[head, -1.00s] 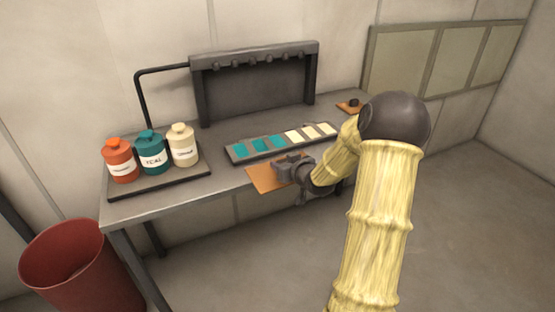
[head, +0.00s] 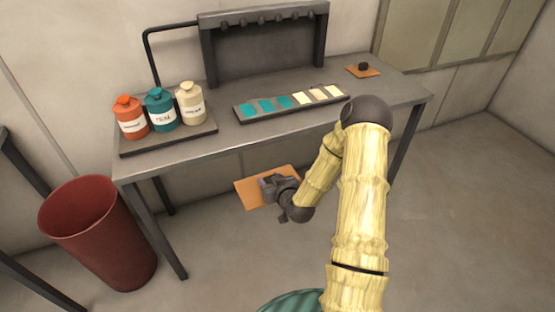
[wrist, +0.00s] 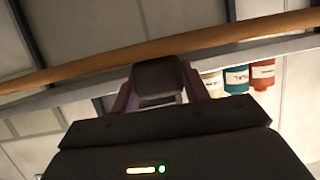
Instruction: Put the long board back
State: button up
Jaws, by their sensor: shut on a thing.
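A flat orange-brown board (head: 250,195) is in my gripper (head: 270,186), in front of the table in the head view. It appears lower in the picture than the table's front edge and apart from it. My gripper is shut on the board near its middle, hiding part of it. In the wrist view the board (wrist: 110,56) runs edge-on across the whole frame, beyond the gripper (wrist: 160,72). A smaller orange-brown board (head: 371,73) with a dark knob lies at the table's back right.
The grey table (head: 200,160) carries a tray of orange, teal and cream bottles (head: 160,110), a strip of teal and cream swatches (head: 290,103) and a dark rack (head: 265,50) with pegs. A red bin (head: 95,235) stands at the left. The table's right end is mostly clear.

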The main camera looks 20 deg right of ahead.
jog(key=s+a+f+h, duration=0.1)
jog(key=s+a+f, duration=0.5)
jog(key=s+f, duration=0.3)
jog(key=shift+s+f+m, duration=0.3)
jog(key=shift+f+m, duration=0.1)
jog(key=shift+f, duration=0.4)
jog(key=shift+a, duration=0.1)
